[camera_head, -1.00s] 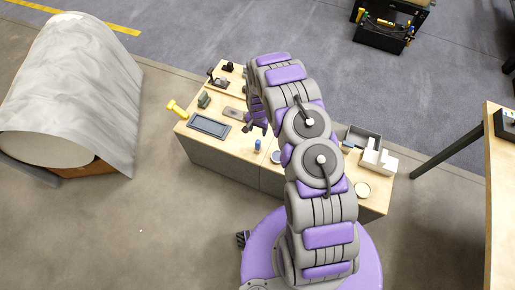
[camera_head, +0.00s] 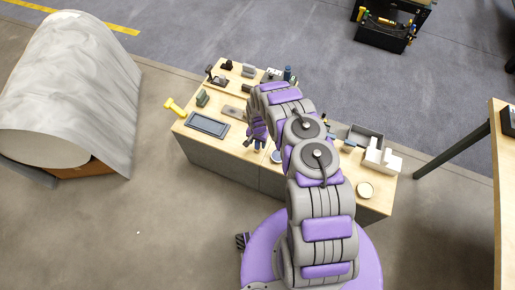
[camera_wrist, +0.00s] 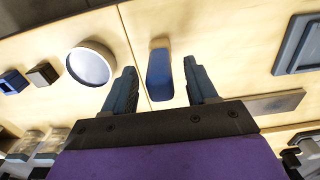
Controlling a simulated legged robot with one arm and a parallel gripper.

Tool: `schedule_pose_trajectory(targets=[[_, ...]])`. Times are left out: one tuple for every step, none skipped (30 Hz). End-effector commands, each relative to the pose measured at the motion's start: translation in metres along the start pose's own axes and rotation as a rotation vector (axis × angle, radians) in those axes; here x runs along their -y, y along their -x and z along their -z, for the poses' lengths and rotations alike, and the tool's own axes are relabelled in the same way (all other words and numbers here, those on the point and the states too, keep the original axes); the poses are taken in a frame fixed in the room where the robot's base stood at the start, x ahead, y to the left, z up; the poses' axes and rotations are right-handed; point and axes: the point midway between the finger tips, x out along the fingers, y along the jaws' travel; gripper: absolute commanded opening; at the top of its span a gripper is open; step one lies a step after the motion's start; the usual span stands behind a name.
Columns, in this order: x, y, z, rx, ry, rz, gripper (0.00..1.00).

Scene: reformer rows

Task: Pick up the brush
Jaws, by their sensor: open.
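A small blue block-like object with a tan end, which looks like the brush (camera_wrist: 160,75), lies on the light wooden bench top in the wrist view. My gripper (camera_wrist: 160,68) is open, with one dark finger on each side of it and visible gaps to both. I cannot tell how high the fingers are above the bench. In the head view my gripper (camera_head: 257,133) hangs over the front of the bench and hides most of the blue object.
A round pale dish (camera_wrist: 91,64) lies left of the fingers in the wrist view. A dark tray (camera_head: 208,124), a grey plate (camera_head: 235,112) and a yellow tool (camera_head: 174,105) are left on the bench (camera_head: 240,147). A grey open box (camera_head: 362,138) stands right.

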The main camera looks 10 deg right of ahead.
Motion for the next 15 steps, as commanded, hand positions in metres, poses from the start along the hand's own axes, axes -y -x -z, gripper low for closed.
schedule_pose_trajectory(targets=[[-0.0005,-0.0084,-0.0010,0.002,0.000,-0.001,0.57],[-0.0004,-0.0103,-0.0008,0.001,0.001,0.000,0.57],[-0.0001,-0.0117,-0.0004,0.000,0.001,0.000,0.57],[0.0000,-0.0119,-0.0001,-0.001,0.001,0.000,0.57],[0.0001,-0.0118,0.0000,-0.001,0.002,0.000,0.57],[0.0003,-0.0112,0.0003,-0.002,0.002,0.001,0.57],[0.0002,-0.0109,0.0003,-0.002,0.002,0.001,0.57],[0.0003,-0.0106,0.0005,-0.002,0.002,0.001,0.57],[0.0003,-0.0106,0.0004,-0.002,0.002,0.001,0.57],[0.0004,-0.0105,0.0005,-0.002,0.002,0.001,0.56],[0.0004,-0.0106,0.0003,-0.002,0.002,0.001,0.53],[0.0004,-0.0106,0.0004,-0.002,0.001,0.001,0.49],[0.0004,-0.0105,0.0005,-0.002,0.001,0.001,0.46],[0.0004,-0.0105,0.0005,-0.002,0.001,0.001,0.43],[0.0004,-0.0106,0.0004,-0.002,0.001,0.001,0.39]])
